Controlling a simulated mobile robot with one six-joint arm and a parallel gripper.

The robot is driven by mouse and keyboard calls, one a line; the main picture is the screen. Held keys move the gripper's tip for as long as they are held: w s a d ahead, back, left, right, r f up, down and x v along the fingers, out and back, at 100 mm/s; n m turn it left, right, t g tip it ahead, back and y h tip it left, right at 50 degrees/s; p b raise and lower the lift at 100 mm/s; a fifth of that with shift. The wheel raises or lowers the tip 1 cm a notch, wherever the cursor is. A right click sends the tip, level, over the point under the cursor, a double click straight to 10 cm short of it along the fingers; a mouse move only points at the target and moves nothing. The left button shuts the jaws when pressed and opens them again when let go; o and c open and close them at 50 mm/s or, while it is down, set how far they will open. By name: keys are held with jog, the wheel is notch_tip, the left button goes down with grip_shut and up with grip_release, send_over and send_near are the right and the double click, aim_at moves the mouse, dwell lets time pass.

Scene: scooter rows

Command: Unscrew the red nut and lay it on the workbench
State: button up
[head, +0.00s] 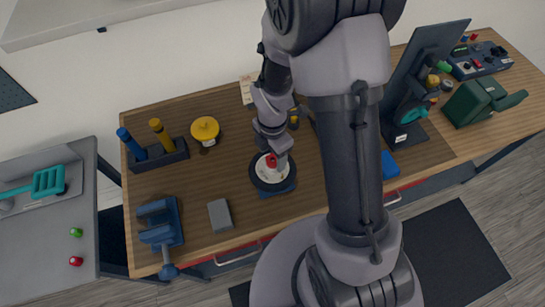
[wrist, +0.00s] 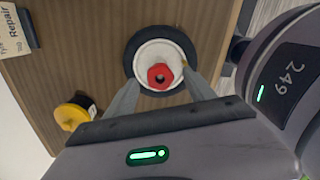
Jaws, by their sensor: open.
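The red nut (wrist: 160,76) sits at the centre of a white hub on a black-tyred wheel (wrist: 133,55) in the wrist view. In the head view the red nut (head: 271,161) shows on top of the wheel (head: 258,180), which lies flat on a blue base on the workbench (head: 310,182). My gripper (wrist: 160,88) is open, with one finger on each side of the nut in the wrist view. The fingers look apart from the nut; their height above it is hard to tell. In the head view my gripper (head: 272,148) is directly over the wheel.
A blue vise (head: 160,222) and a grey block (head: 220,215) stand at the front left. A holder with blue and yellow handles (head: 158,155) and a yellow-topped can (head: 205,129) are behind. A dark stand (head: 410,100) is at right. Bare wood lies left of the wheel.

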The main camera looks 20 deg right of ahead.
jog(key=shift+f, duration=0.45)
grip_shut()
jog(key=n+p, duration=0.2)
jog(key=n, duration=0.3)
jog(key=shift+r, duration=0.15)
jog(key=n+p, duration=0.2)
jog(key=n, duration=0.4)
jog(key=shift+n+p, duration=0.6)
jog(key=shift+p, duration=0.2)
jog(key=shift+w+r+n+p, duration=0.2)
jog(key=shift+w+n+p, duration=0.15)
jog(key=shift+p, duration=2.6)
